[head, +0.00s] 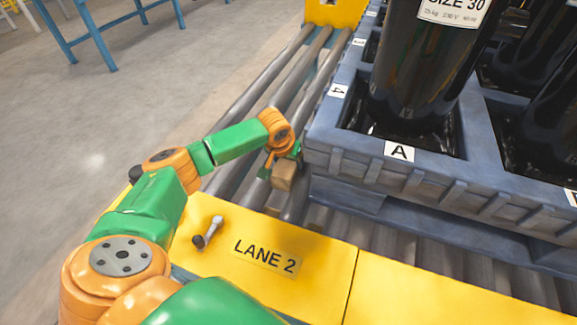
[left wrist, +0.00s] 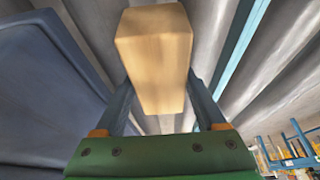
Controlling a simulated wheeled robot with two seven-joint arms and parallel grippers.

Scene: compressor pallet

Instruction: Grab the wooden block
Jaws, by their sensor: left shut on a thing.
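The wooden block (head: 284,175) is a small light-brown piece beside the left corner of the blue-grey pallet, over the rollers in the head view. My left gripper (head: 279,167) is at the block, its fingers partly hidden there. In the left wrist view the block (left wrist: 155,55) fills the upper middle, between the two fingers of the left gripper (left wrist: 158,75). The gripper is shut on the block. Whether the block touches the rollers or the pallet cannot be told. My right gripper is in neither view.
The blue-grey pallet (head: 345,172) with black compressors (head: 415,75) stands close to the right. Metal rollers (head: 262,92) run behind and beneath. A yellow plate (head: 315,262) marked LANE 2 with a small lever (head: 208,232) lies in front. Open floor is at left.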

